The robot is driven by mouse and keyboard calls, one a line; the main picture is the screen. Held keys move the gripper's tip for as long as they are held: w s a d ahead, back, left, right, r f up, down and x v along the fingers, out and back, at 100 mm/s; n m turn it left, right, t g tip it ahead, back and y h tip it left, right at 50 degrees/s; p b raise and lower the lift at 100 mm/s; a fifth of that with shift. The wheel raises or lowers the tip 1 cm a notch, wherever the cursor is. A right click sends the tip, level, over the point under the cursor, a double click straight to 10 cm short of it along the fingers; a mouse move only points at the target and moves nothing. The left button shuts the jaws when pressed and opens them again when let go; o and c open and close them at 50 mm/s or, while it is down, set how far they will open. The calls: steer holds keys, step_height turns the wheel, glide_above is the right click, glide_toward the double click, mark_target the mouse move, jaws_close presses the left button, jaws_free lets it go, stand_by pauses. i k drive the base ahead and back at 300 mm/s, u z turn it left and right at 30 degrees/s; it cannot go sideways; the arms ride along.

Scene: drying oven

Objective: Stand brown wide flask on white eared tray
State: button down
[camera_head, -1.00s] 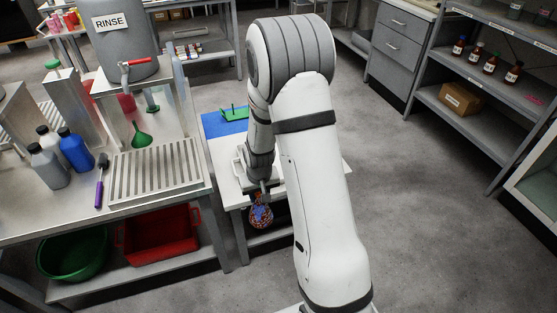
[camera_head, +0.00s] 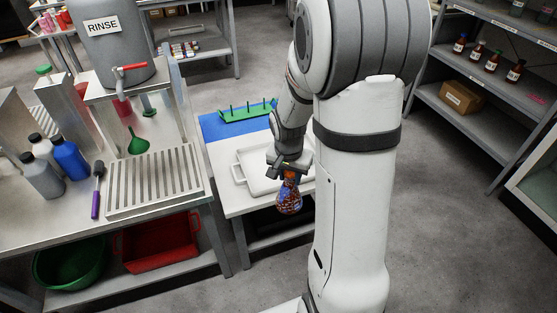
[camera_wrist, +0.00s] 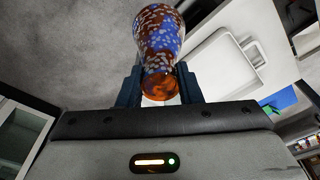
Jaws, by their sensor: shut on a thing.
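My gripper (camera_head: 287,172) is shut on the neck of a speckled brown and blue flask (camera_head: 289,198). The flask hangs with its wide body below the jaws. In the wrist view the flask (camera_wrist: 160,32) sits between the two fingers (camera_wrist: 160,88), its amber neck nearest the palm. The white eared tray (camera_head: 240,174) lies on the white table, behind the flask. The tray looks empty where it shows; my arm hides its right part. In the wrist view the tray (camera_wrist: 217,65) is right of the flask, and the flask is apart from it.
A green pegged rack (camera_head: 247,112) stands on a blue mat (camera_head: 212,128) at the table's back. To the left is a steel bench with a slatted drainer (camera_head: 155,184), bottles (camera_head: 70,158) and a purple-handled brush (camera_head: 97,190). Shelves (camera_head: 490,110) stand at right.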

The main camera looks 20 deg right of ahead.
mark_target(266, 169)
steer(key=i, duration=0.85)
